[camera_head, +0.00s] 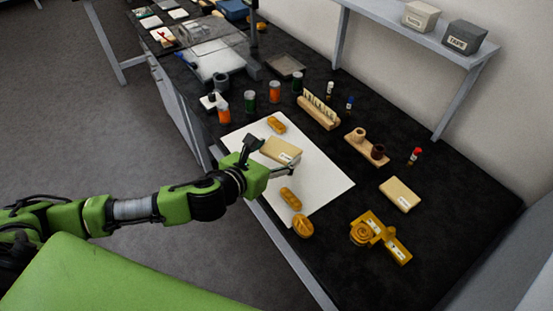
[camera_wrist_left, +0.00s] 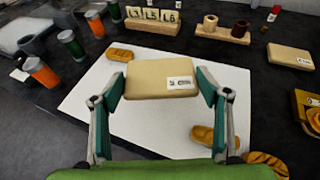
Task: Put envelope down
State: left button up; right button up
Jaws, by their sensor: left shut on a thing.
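A tan envelope (camera_head: 276,150) with a white label is between the fingers of my left gripper (camera_head: 270,160) in the head view. In the left wrist view the envelope (camera_wrist_left: 160,76) spans the gap between both fingertips, and my left gripper (camera_wrist_left: 160,90) is shut on it. It is over the white sheet (camera_head: 325,185); I cannot tell whether it touches the sheet. A second tan envelope (camera_head: 400,194) lies on the black bench to the right of the sheet. It also shows at the right of the left wrist view (camera_wrist_left: 291,56). My right gripper is not in view.
Gilt pieces (camera_head: 276,124), (camera_head: 291,198) lie on the sheet, with a round one (camera_head: 302,225) at its near edge. An ornate gilt piece (camera_head: 378,238) lies on the bench. Behind stand jars (camera_head: 275,91), a slotted wooden block (camera_head: 320,110) and a wooden holder (camera_head: 366,149).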

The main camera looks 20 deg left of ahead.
aim_at(276, 166)
pick_arm(q)
jog(key=w+f, duration=0.2)
jog(key=f, duration=0.1)
jog(key=shift+w+a+f, duration=0.15)
jog(key=shift+w+a, duration=0.2)
notch_tip(276, 166, down, 4)
jog(key=shift+w+r, duration=0.15)
jog(key=shift+r, duration=0.1)
jog(key=shift+f, duration=0.15)
jog(key=o, duration=0.9)
